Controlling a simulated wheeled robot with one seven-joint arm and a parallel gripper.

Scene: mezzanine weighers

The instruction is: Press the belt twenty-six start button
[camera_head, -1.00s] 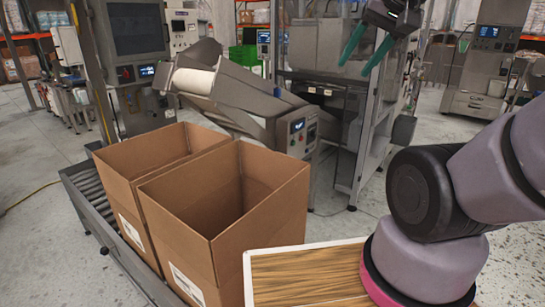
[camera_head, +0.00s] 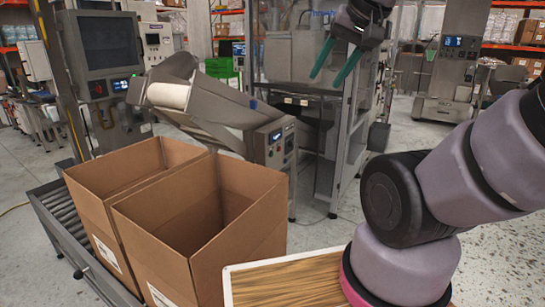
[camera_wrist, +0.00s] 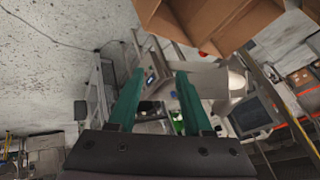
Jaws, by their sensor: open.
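In the head view a grey control box (camera_head: 275,144) with a small lit display and tiny coloured buttons sits on the side of the inclined belt conveyor (camera_head: 200,108). I cannot read which belt number it bears. My gripper (camera_head: 334,72) is in the upper middle, its two green fingers open and empty, above and to the right of the box in the picture. In the wrist view my gripper (camera_wrist: 160,82) shows its green fingers spread apart, with the conveyor's box (camera_wrist: 152,77) seen between them at a distance.
Two open cardboard boxes (camera_head: 203,262) stand on a roller conveyor (camera_head: 62,217) at the front left. A cabinet with a dark screen (camera_head: 108,46) stands behind them. A steel frame (camera_head: 335,150) rises right of the control box. Grey floor is open between that frame and my arm.

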